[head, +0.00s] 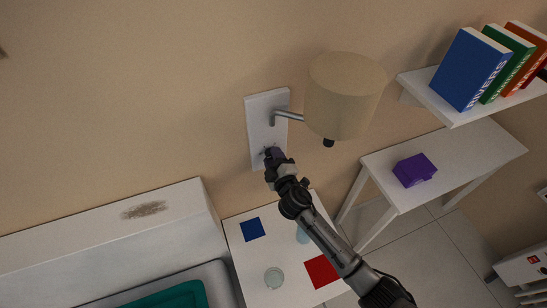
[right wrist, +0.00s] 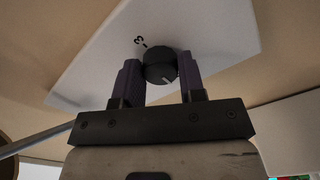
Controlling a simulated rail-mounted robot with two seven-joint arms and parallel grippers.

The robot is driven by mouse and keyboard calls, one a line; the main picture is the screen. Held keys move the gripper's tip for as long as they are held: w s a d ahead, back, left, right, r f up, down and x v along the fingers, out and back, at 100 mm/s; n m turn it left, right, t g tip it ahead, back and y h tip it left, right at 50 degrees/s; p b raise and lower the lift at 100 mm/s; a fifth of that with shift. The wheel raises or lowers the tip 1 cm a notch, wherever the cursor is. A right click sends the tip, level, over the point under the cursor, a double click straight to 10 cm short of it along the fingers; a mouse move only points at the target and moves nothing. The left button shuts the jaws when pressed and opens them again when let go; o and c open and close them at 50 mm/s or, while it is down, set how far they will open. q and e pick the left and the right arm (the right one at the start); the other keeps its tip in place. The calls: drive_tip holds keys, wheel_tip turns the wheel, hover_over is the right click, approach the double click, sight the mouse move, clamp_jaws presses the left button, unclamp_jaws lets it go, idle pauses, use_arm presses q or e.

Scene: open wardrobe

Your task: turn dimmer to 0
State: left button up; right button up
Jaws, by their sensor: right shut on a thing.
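The dimmer is a dark round knob (right wrist: 161,66) with a pale pointer line, on a white wall plate (right wrist: 225,35). In the right wrist view a "3" mark shows on the plate just above and left of the knob. The pointer line is at the knob's lower right. My right gripper (right wrist: 162,76) has its two purple fingers on either side of the knob and is shut on it. In the head view the right gripper (head: 273,155) is at the lower part of the wall plate (head: 262,105) and hides the knob. My left gripper is not in view.
A beige lamp shade (head: 345,98) juts from the plate on a metal arm, just right of my gripper. Below is a white table (head: 250,262) with blue and red squares and a glass. A shelf with books (head: 469,69) and a purple box (head: 414,170) are at right.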

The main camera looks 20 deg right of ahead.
drive_tip(key=o, duration=0.9)
drive_tip(key=s, duration=1.3)
drive_tip(key=shift+s+p, duration=0.3)
drive_tip(key=shift+s, duration=0.1)
